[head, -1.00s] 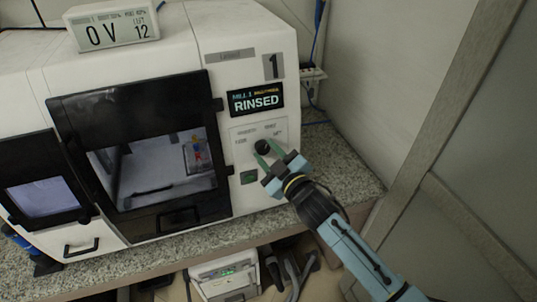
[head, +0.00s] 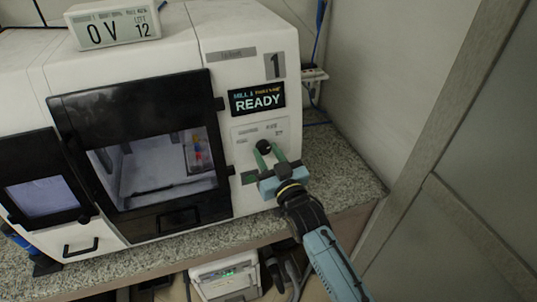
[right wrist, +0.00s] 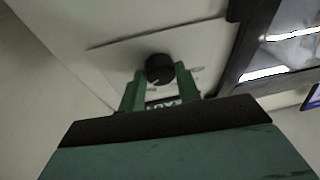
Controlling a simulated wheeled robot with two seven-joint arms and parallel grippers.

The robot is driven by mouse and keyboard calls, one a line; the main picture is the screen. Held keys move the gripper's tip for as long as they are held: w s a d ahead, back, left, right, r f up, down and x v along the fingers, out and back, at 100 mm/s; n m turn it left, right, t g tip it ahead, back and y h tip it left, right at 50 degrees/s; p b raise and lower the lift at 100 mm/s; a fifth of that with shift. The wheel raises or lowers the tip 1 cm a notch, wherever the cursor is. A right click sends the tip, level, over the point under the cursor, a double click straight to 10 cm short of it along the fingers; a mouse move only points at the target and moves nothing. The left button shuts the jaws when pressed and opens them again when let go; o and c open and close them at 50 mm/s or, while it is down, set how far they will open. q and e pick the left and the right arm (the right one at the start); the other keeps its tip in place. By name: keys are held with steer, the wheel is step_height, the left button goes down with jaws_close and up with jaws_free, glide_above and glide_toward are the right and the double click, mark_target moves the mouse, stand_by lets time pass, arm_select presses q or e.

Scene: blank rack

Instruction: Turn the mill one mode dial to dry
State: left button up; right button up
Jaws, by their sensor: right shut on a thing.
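The mill one (head: 222,40) is a white machine marked "1" on the counter. Its mode dial (head: 263,145) is a small black round knob on the panel right of the dark door, with small labels around it too blurred to read. The dial also shows in the right wrist view (right wrist: 159,68) with a light pointer mark. My right gripper (head: 268,149) is shut on the dial, a green finger on either side of it. The display (head: 257,100) above reads "READY". My left gripper is in neither view.
A green button or light (head: 249,177) sits just below the dial, close to my gripper. A white readout box (head: 113,24) stands on top of the machine. The granite counter (head: 337,170) is bare to the right, beside a wall.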

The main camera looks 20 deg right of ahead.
stand_by(0.3)
steer(key=o, duration=1)
steer(key=shift+s+d+f+b, duration=0.25)
steer(key=shift+s+d+f, duration=0.05)
steer(key=shift+s, duration=1.9)
steer(key=shift+s+d+f+b, duration=0.2)
steer(key=shift+s+d+f, duration=0.05)
steer(key=shift+s, duration=1.95)
steer(key=shift+s+d+f+b, duration=0.25)
steer(key=shift+s+d+f, duration=0.05)
steer(key=shift+s, duration=1.9)
